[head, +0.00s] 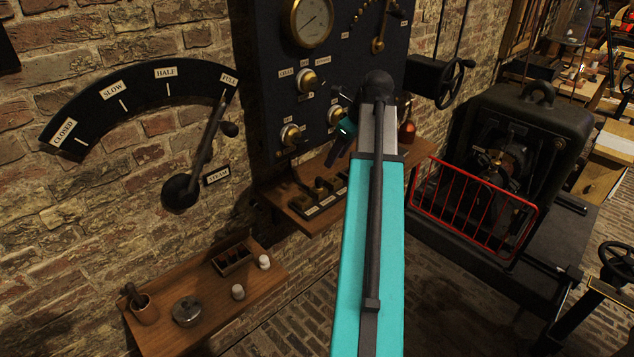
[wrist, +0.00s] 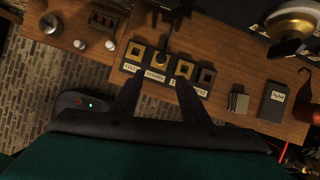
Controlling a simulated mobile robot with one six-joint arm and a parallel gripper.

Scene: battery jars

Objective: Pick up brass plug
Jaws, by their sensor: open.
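My gripper (wrist: 160,80) is open and empty in the wrist view, its two dark fingers pointing at a socket strip on a wooden shelf. The strip has a row of square plates, some brass-coloured and some dark, with white labels in front. A rounded brass piece (wrist: 161,60) sits on one plate between the fingertips; it may be the brass plug, but I cannot tell for sure. The fingers appear apart from it. In the head view the socket strip (head: 320,187) lies on the shelf under the dark panel, and my arm hides part of the gripper there.
Brass knobs (head: 290,134) stick out of the panel above the shelf. A grey block (wrist: 237,100), a dark labelled book (wrist: 274,100) and an amber bottle (head: 407,131) stand right of the strip. A lower-left shelf (head: 190,338) holds jars and a small rack. A red guard (head: 470,205) is to the right.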

